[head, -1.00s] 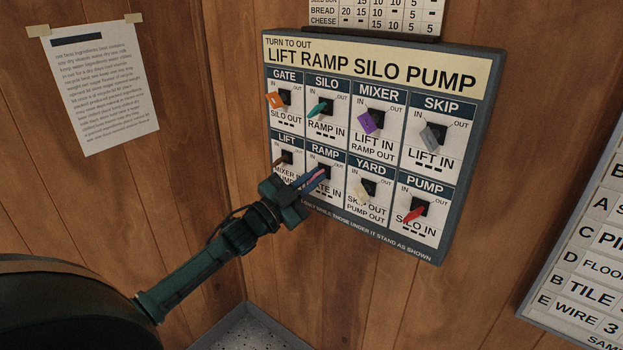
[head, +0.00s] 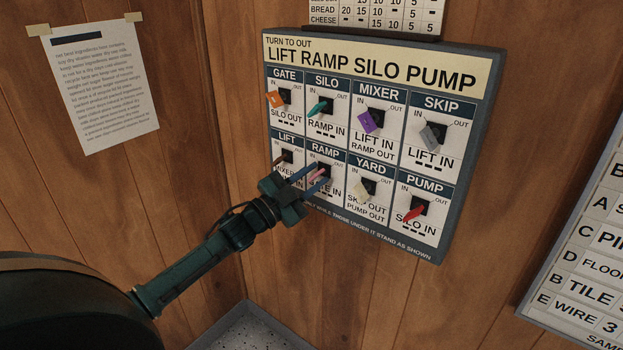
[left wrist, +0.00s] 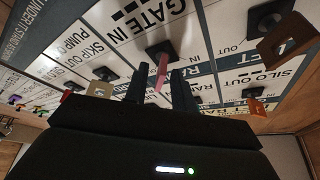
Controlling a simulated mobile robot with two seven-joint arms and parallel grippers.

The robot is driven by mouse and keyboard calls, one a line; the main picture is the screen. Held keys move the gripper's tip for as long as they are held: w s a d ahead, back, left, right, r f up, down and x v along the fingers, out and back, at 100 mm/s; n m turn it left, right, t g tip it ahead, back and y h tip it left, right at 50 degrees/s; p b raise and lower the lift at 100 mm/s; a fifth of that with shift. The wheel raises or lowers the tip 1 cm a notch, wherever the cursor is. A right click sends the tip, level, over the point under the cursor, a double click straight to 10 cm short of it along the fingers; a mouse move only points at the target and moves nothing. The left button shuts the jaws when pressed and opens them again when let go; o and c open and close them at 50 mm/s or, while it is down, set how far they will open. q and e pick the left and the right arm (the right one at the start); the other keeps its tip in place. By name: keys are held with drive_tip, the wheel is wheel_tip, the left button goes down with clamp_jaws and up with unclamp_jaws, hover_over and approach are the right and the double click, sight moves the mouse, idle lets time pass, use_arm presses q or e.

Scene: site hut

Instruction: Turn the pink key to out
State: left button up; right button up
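The pink key (head: 321,172) sits in the RAMP switch, in the lower row of the key panel (head: 383,48). "GATE IN" is printed under that switch. My left gripper (head: 316,177) is at this key with its two fingers spread on either side. In the left wrist view the pink key (left wrist: 161,72) stands between the open fingers (left wrist: 158,90), with a gap visible on both sides. The key looks slightly tilted there; whether it points to IN or OUT is not clear, as the fingers cover part of the switch. My right gripper is not in view.
The brown LIFT key (head: 284,157) is close left of my fingers and the cream YARD key (head: 362,189) is to the right. Teal SILO, purple MIXER and red PUMP (head: 413,213) keys also stick out. A note (head: 100,85) hangs on the left wall.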

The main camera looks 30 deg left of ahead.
use_arm(q)
drive_tip(key=shift+s+a+f, duration=0.15)
drive_tip(key=shift+s+f, duration=0.1)
drive_tip(key=shift+s, duration=0.2)
drive_tip(key=b+v, duration=0.1)
drive_tip(key=v, duration=1.1)
drive_tip(key=shift+s+r+b, duration=0.15)
drive_tip(key=shift+b, duration=0.25)
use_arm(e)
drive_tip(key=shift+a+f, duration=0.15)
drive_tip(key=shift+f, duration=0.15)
